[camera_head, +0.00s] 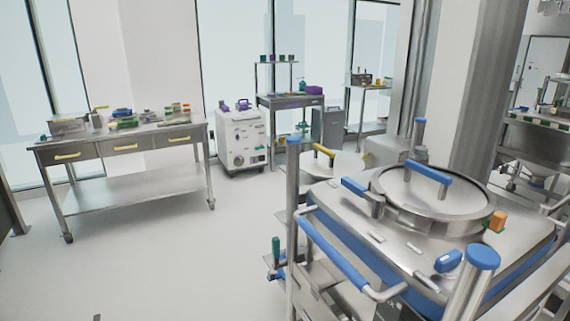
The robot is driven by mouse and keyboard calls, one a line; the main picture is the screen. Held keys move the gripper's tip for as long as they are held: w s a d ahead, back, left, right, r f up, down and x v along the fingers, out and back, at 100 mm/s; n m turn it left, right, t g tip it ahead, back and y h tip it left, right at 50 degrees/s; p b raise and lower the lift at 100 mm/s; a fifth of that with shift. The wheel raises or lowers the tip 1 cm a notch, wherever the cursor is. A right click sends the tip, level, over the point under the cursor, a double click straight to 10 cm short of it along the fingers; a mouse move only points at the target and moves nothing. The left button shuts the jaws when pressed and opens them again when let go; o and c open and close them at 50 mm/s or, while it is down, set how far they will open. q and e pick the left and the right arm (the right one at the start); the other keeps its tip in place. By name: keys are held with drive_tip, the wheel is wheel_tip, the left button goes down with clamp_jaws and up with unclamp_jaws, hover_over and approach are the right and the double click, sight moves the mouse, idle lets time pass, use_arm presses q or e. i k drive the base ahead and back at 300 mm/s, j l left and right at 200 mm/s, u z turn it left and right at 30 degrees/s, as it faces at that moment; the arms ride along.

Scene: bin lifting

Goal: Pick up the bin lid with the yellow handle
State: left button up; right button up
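A round metal lid (343,169) with a yellow handle (324,151) shows behind the front bin. It is partly hidden by the upright metal post and the bin in front. A larger round lid (440,198) with a blue handle (427,173) sits on top of the front metal bin (425,243). Neither of my grippers is in view, and nothing is seen touching either lid.
The front bin has blue-capped posts (482,256) and a long blue rail (335,253). A wheeled steel table (130,190) with clutter on top stands at left, a white machine (243,139) behind. The floor (150,265) between is clear.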

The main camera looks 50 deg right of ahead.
sight(322, 163)
drive_tip(key=i+z, duration=0.45)
drive_tip(key=i+j+z, duration=0.25)
drive_tip(key=i+z, duration=0.2)
drive_tip(key=i, duration=0.15)
